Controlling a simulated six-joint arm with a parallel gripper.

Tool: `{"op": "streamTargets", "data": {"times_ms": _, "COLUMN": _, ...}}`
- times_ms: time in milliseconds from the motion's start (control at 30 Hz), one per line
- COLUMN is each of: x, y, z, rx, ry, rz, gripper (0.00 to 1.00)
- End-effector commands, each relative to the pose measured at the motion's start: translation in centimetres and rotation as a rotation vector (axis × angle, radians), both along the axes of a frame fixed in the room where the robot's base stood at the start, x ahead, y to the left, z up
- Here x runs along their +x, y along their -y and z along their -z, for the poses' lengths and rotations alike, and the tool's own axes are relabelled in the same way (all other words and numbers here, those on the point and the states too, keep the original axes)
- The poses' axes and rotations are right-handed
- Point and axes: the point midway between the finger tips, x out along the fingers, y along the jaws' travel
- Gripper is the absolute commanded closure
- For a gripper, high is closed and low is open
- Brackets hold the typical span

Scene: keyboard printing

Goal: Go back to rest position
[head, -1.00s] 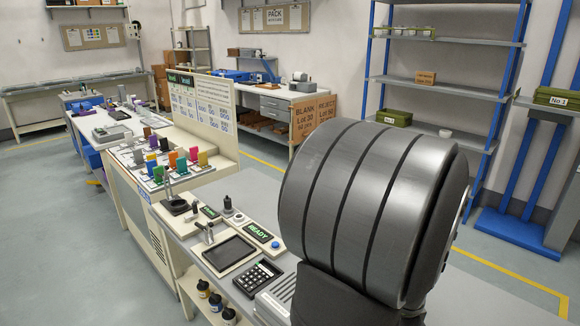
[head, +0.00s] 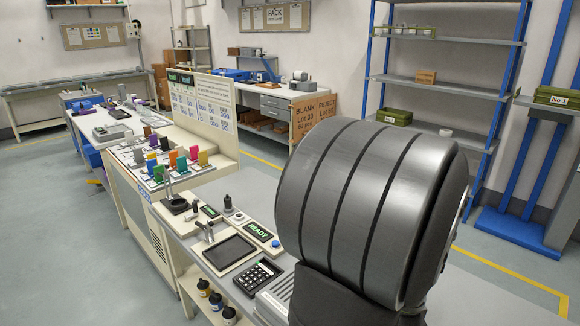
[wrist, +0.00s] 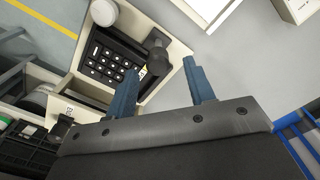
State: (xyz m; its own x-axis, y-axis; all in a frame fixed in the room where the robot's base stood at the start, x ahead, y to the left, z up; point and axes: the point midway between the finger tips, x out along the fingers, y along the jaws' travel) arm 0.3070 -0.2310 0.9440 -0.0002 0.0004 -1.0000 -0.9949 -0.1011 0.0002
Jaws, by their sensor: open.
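My gripper (wrist: 160,85) shows in the wrist view with its two blue fingers spread apart and nothing between them. Below it are a pale grey bench top (wrist: 222,62) and a cream-edged unit with a dark key block (wrist: 108,60). The fingers look apart from the unit, though the left one overlaps its corner in the picture. In the head view my large grey arm link fills the right middle, and the gripper is not visible there.
In the head view, a black keypad (head: 258,277), a dark tray (head: 230,252) and a READY display (head: 258,229) sit on the bench left of my arm. Coloured cards (head: 180,160) stand farther back. A blue-framed shelf (head: 450,88) stands behind.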

Motion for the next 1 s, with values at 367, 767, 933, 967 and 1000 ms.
{"op": "streamTargets", "data": {"times_ms": 367, "x": 0.1, "y": 0.0, "z": -7.3, "rx": -0.003, "ry": 0.005, "rz": 0.0, "gripper": 0.51}}
{"op": "streamTargets", "data": {"times_ms": 767, "x": 0.1, "y": 0.0, "z": -15.3, "rx": -0.002, "ry": 0.005, "rz": 0.0, "gripper": 0.51}}
{"op": "streamTargets", "data": {"times_ms": 933, "x": -0.1, "y": -0.1, "z": -11.6, "rx": 0.005, "ry": -0.003, "rz": 0.0, "gripper": 0.51}}
{"op": "streamTargets", "data": {"times_ms": 967, "x": 0.0, "y": -0.1, "z": -11.0, "rx": 0.004, "ry": -0.003, "rz": 0.0, "gripper": 0.51}}
{"op": "streamTargets", "data": {"times_ms": 1000, "x": 0.0, "y": -0.1, "z": -10.1, "rx": 0.005, "ry": -0.003, "rz": 0.0, "gripper": 0.51}}
